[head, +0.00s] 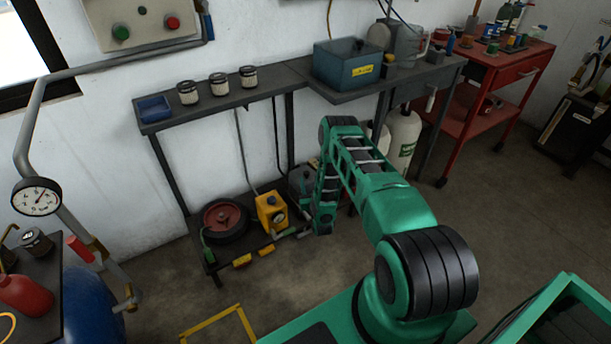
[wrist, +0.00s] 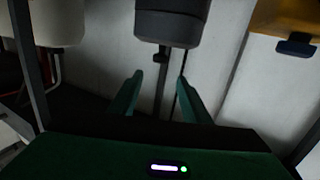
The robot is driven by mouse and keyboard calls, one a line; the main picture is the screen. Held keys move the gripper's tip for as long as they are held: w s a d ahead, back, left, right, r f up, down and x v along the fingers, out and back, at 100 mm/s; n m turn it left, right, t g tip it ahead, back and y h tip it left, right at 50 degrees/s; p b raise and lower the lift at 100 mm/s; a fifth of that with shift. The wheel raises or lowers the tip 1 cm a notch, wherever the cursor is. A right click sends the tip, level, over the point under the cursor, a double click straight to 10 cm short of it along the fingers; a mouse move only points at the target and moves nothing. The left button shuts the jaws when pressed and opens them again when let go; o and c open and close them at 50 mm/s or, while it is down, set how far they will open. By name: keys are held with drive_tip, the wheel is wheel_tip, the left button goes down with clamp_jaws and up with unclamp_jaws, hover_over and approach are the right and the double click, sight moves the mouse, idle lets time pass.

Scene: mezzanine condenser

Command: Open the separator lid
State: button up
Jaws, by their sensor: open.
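A blue box (head: 340,68) with a yellow label stands on the dark bench; it may be the separator, but its marking is too small to read. A small dark knob shows on its top, and I cannot tell whether a lid is shut there. My gripper (head: 322,228) hangs low in front of the bench, below and apart from the blue box. In the wrist view my gripper (wrist: 160,78) has its two green fingers apart, with nothing held. A dark grey body (wrist: 168,28) shows beyond the fingertips, not touching them as far as I can see.
The bench (head: 225,97) carries several canisters and a blue tray (head: 154,108). Its lower shelf holds a reel (head: 225,220) and a yellow unit (head: 271,211). White cylinders (head: 403,140) stand under the right part. A red cart (head: 511,72) stands right. Floor in front is partly clear.

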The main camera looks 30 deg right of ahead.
sight(307, 175)
drive_tip(key=shift+t+h, duration=0.3)
drive_tip(key=x, duration=0.2)
drive_tip(key=f+x, duration=0.1)
drive_tip(key=x, duration=0.2)
drive_tip(key=f+x, duration=0.1)
drive_tip(key=x, duration=0.2)
drive_tip(key=shift+w+d, duration=0.1)
drive_tip(key=shift+w, duration=0.05)
drive_tip(key=shift+c, duration=0.5)
clamp_jaws()
